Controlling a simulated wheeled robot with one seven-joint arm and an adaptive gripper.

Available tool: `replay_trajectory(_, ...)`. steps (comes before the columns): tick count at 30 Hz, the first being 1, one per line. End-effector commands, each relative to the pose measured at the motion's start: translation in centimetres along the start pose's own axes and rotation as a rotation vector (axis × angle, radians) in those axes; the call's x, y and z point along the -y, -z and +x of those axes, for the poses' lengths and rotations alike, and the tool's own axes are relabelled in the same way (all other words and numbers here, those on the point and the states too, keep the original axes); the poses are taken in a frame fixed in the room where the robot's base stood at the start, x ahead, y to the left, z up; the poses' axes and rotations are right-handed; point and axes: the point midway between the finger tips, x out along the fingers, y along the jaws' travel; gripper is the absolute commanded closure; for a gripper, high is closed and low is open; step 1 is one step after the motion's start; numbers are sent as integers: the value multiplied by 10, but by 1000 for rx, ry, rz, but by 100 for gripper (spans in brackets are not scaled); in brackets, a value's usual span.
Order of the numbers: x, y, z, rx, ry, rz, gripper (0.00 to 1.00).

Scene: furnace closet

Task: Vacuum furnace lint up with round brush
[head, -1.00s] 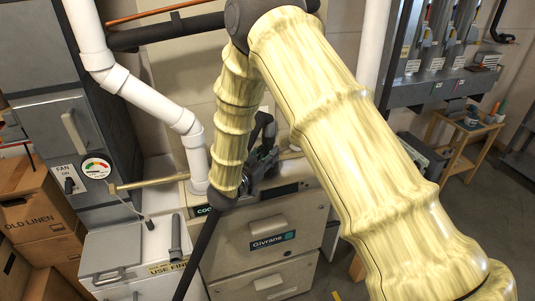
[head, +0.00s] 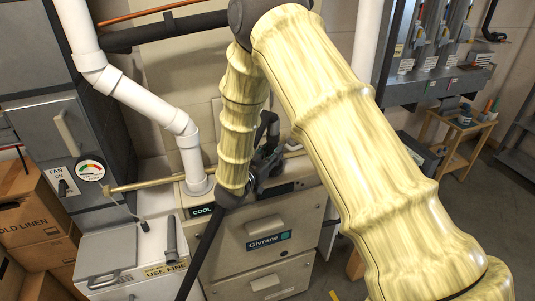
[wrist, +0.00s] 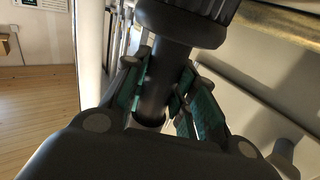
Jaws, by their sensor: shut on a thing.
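My gripper (head: 264,163) is beyond the end of my pale, ringed arm, in front of the upper part of the grey furnace cabinet marked "Givrans" (head: 292,213). In the wrist view, my gripper (wrist: 162,100) has its green-lined fingers shut on a black tube (wrist: 166,70). The tube widens into a ribbed dark end (wrist: 190,14) at the top of that view; I cannot tell whether this is the round brush. A long dark rod or hose (head: 206,245) runs from near my wrist to the bottom edge. I can make out no lint.
A light bin (head: 110,262) labelled "USE FINE..." stands left of the furnace, with a grey tube (head: 172,238) on it. White pipes (head: 150,104) and a brass-coloured bar (head: 150,184) are close to my arm. Cardboard boxes (head: 30,205) stack at left. Open floor shows at right.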

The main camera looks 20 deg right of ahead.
Motion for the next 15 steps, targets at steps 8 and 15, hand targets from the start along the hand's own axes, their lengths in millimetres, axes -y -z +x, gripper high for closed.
replay_trajectory(8, -10, 1, 14, 0, -2, 1, 100)
replay_trajectory(15, -18, 2, 24, -1, -1, 2, 100)
